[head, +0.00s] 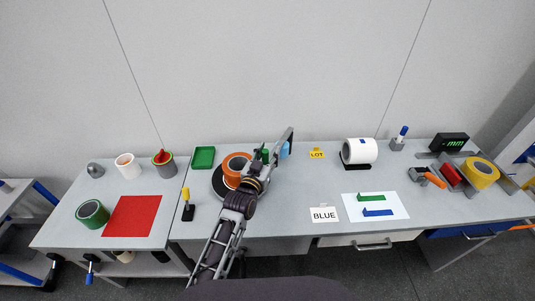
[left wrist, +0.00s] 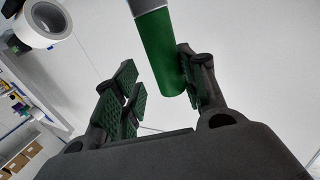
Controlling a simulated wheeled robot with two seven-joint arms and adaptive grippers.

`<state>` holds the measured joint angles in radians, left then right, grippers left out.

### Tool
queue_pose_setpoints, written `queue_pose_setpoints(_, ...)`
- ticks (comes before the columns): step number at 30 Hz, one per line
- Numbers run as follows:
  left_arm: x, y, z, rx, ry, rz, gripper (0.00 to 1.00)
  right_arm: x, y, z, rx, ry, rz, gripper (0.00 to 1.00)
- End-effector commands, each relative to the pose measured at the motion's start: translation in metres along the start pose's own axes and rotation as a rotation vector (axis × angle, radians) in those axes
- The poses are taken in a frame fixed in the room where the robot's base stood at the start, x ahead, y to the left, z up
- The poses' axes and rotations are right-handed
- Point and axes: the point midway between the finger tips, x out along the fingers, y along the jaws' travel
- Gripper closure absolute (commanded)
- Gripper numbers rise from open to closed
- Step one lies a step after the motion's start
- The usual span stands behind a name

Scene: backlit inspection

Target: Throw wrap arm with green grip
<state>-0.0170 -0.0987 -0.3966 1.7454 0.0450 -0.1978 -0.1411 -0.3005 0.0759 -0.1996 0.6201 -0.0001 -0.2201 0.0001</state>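The green grip (head: 265,154) shows at the back middle of the table in the head view, partly hidden by my left gripper (head: 262,166). In the left wrist view the green grip (left wrist: 163,55) is a green cylinder with a grey part above it. It lies between the spread fingers of my left gripper (left wrist: 163,98), close to or touching the right finger, with a gap to the left finger. A dark bar (head: 286,138) stands tilted beside the grip; I cannot tell whether it is part of the wrap arm. My right gripper is not in view.
An orange roll (head: 236,165) sits on a dark disc (head: 219,184) just left of my gripper. A green tray (head: 203,157) and a yellow-topped tool (head: 187,205) are further left.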

Motion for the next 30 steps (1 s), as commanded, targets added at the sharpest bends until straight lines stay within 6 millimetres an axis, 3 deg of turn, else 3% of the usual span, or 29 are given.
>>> queue_pose_setpoints(16,-0.006,-0.001,0.001,0.001,-0.001,-0.001,0.56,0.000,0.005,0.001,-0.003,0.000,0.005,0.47)
queue_pose_setpoints(30,-0.046,-0.001,0.001,0.001,-0.001,-0.001,0.56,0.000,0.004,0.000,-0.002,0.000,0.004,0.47)
